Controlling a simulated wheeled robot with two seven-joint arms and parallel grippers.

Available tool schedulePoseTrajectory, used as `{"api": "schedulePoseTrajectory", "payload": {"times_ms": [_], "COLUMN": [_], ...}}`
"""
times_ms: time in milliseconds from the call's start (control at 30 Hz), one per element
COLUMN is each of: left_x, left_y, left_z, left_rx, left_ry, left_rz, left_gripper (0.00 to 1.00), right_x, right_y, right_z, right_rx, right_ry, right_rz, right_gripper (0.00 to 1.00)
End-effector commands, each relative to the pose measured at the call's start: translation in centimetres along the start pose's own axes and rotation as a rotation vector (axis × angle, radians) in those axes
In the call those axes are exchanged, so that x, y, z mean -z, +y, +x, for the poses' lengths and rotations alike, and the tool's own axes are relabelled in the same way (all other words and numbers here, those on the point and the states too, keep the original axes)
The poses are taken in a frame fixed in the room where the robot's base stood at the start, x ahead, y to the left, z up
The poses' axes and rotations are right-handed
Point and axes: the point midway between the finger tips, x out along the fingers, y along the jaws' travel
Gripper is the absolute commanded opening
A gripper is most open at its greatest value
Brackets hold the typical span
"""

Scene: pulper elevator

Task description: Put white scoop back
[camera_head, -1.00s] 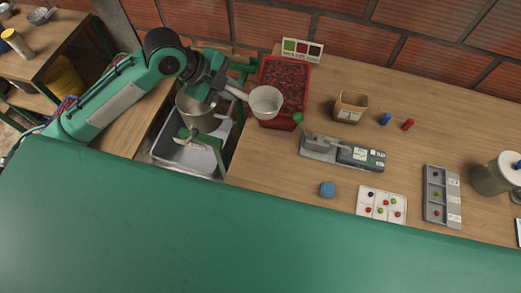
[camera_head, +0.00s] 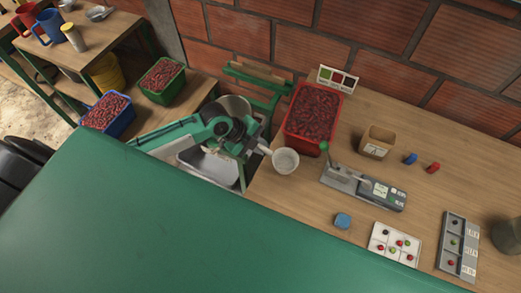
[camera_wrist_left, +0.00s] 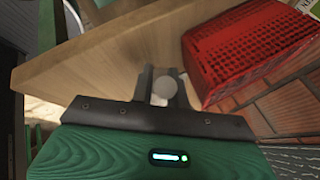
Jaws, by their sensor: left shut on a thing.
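The white scoop (camera_head: 286,161) is a pale round cup on a short handle. In the head view it shows just off the near left corner of the red crate (camera_head: 289,133), over the table's left part. My left gripper (camera_head: 263,149) is shut on its handle, and the cup points right, away from the jaws. In the left wrist view a pale round part of the scoop (camera_wrist_left: 164,87) shows between the fingers of my left gripper (camera_wrist_left: 163,92). The rest of the scoop is hidden there. My right gripper is not in view.
The wooden table (camera_head: 300,200) holds a grey device with a green-knobbed lever (camera_head: 362,186), a small brown box (camera_head: 378,142), a blue block (camera_head: 343,221) and a sample tray (camera_head: 395,244). A metal basin (camera_head: 208,165) lies left of the table. Green (camera_head: 163,82) and blue crates (camera_head: 107,113) stand further left.

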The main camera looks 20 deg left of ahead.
Motion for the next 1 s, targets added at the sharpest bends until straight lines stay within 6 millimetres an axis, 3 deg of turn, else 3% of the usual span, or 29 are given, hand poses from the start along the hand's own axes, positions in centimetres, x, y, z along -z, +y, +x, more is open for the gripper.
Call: {"api": "schedulePoseTrajectory", "payload": {"times_ms": [333, 733, 767, 833, 1000], "left_x": [-1.2, -1.5, -1.5, -1.5, -1.4], "left_y": [1.8, 2.2, 2.1, 2.1, 2.1], "left_z": [3.1, 3.6, 3.5, 3.5, 3.5], "left_rx": [0.001, 0.001, 0.000, 0.000, 0.000], "left_ry": [0.001, 0.000, -0.001, 0.000, 0.000], "left_rz": [-0.002, 0.001, 0.000, 0.000, 0.000], "left_gripper": [0.00, 0.00, 0.22, 0.36, 0.38], "right_x": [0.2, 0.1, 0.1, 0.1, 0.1], "right_y": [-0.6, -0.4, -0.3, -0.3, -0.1], "right_z": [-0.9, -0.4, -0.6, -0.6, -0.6], "right_rx": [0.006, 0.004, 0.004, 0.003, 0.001], "right_ry": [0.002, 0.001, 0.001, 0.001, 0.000], "right_rz": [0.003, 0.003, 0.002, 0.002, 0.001], "right_gripper": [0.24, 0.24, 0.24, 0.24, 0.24]}}
